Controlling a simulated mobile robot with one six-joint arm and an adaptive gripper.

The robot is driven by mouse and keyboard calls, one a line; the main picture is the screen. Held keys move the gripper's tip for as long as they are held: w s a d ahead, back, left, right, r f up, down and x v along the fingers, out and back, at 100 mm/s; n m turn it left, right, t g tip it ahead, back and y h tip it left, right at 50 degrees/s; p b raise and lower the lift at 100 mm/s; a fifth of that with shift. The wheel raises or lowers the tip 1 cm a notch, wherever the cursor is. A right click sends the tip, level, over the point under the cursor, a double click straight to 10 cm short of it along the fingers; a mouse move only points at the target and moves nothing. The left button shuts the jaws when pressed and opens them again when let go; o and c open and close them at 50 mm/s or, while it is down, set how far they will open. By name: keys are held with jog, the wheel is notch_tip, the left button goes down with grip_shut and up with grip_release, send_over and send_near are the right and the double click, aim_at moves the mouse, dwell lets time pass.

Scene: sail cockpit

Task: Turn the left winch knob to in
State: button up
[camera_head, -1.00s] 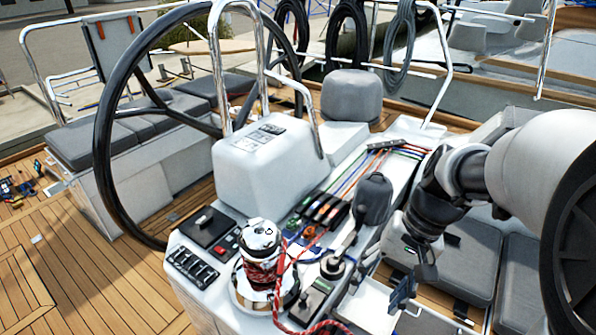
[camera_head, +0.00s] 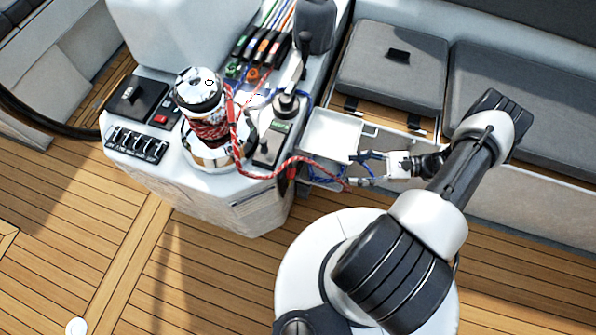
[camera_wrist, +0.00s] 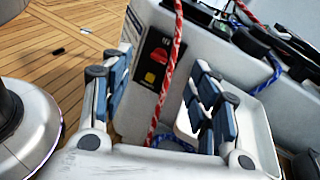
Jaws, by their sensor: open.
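A small dark panel (camera_wrist: 157,62) with a red part (camera_wrist: 159,58) and a yellow square (camera_wrist: 150,78) is on the side of the white console in the wrist view. I cannot tell whether the red part is a knob or which way it is set. My gripper (camera_wrist: 160,68) is open and empty, with its blue-padded fingers either side of the panel in that view. In the head view my gripper (camera_head: 358,169) is to the right of the console side. The chrome winch (camera_head: 203,120), wound with red rope, stands on the console top.
A red-and-white rope (camera_head: 275,170) runs from the winch over the console edge and crosses between my fingers in the wrist view. A white tray (camera_head: 325,143) is beside the console, close to my gripper. Grey seats (camera_head: 395,62) lie behind; the wooden deck is open in front.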

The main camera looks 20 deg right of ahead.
aim_at(291, 173)
notch_tip(291, 173, down, 9)
jog(key=s+a+m+t+b, duration=0.1)
jog(key=s+a+m+t, duration=0.2)
jog(key=m+t, duration=0.2)
jog(key=b+x, duration=0.1)
jog(key=x, duration=1.6)
jog(key=shift+w+f, duration=0.3)
jog(key=shift+w, duration=0.2)
jog(key=shift+d, duration=0.1)
jog(key=shift+c, duration=0.2)
jog(key=c, duration=1)
